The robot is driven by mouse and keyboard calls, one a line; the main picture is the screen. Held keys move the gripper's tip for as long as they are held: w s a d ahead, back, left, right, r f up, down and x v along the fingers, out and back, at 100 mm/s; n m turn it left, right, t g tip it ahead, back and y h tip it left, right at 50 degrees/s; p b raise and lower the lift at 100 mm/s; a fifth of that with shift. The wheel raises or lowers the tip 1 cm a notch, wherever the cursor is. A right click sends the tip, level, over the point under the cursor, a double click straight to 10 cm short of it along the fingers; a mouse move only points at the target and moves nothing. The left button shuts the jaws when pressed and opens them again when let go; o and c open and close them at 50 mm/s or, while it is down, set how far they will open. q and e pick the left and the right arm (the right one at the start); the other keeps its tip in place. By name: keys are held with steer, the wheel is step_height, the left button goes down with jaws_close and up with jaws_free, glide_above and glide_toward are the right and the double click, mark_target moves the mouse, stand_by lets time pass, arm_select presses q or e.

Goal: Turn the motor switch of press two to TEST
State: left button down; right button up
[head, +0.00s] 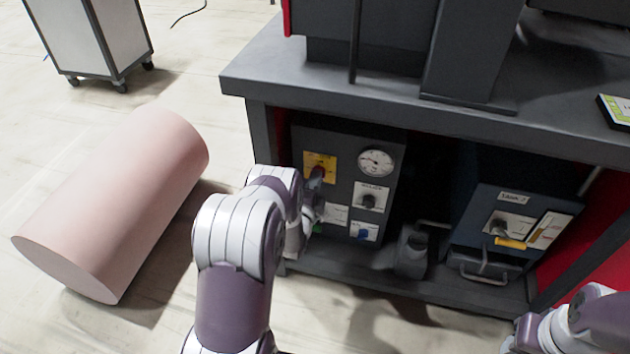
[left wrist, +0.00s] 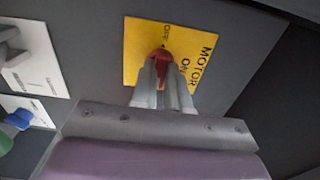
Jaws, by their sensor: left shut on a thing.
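The motor switch is a red knob (left wrist: 160,54) on a yellow plate (left wrist: 198,38) in the left wrist view. The plate reads MOTOR, with OFF and ON marks; I cannot read a TEST mark. My left gripper (left wrist: 162,80) is shut on the red knob, its fingers covering much of it and the lower plate. In the head view the yellow plate (head: 318,162) is at the upper left of a dark panel, with my left gripper (head: 317,176) against it. The knob's exact setting is hard to tell. My right arm shows at the lower right, its gripper out of view.
The panel sits under a dark bench (head: 400,105). It also holds a gauge (head: 375,162), a black knob (head: 368,201) and a blue knob (head: 363,234). A second box (head: 470,225) stands to the right. A pink cylinder (head: 115,200) lies on the floor at left.

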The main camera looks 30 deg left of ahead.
arm_select(q)
steer(key=shift+f, duration=0.15)
steer(key=c, duration=1.1)
jaws_free()
steer(key=shift+s, duration=0.1)
steer(key=p+v, duration=0.4)
steer(key=v, duration=0.8)
steer(key=shift+s+d+p, duration=0.15)
steer(key=shift+s+p, duration=0.15)
steer(key=shift+p, duration=0.05)
